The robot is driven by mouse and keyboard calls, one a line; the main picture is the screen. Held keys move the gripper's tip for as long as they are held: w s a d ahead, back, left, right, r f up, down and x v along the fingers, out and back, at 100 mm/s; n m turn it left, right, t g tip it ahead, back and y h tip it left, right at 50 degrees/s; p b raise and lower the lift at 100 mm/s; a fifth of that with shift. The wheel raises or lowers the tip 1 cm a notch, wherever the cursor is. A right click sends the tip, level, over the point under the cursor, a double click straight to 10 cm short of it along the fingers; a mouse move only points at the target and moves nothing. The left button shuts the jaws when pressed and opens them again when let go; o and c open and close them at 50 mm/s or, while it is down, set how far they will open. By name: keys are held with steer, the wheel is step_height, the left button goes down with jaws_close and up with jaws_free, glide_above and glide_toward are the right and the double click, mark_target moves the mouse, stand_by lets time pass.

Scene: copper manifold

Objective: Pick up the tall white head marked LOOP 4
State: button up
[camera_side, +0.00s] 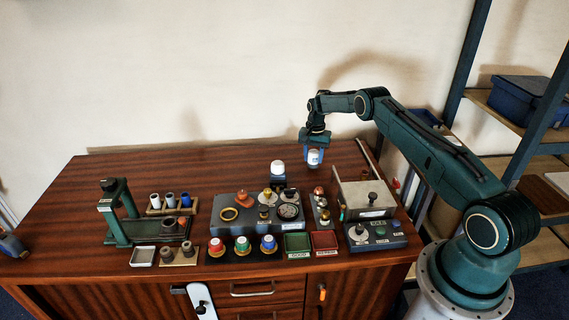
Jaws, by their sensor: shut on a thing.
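My gripper (314,151) hangs above the back right part of the wooden cabinet top. It is shut on a small white head (314,158) with blue showing around it. The held thing is clear of the cabinet top. Its marking is too small to read, so I cannot tell whether it says LOOP 4. Another white rounded head (277,167) stands on a dark holder (279,181) to the left of my gripper and lower.
A grey block (232,229) with knobs and a dial sits mid-cabinet. A beige box (366,199) stands to the right, a green press frame (117,212) to the left. Small green (297,243) and red (324,241) trays lie in front. The back left top is clear.

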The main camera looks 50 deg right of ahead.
mark_target(314, 151)
step_height(314, 151, up, 18)
steer(key=shift+r, duration=0.15)
stand_by(0.3)
stand_by(0.5)
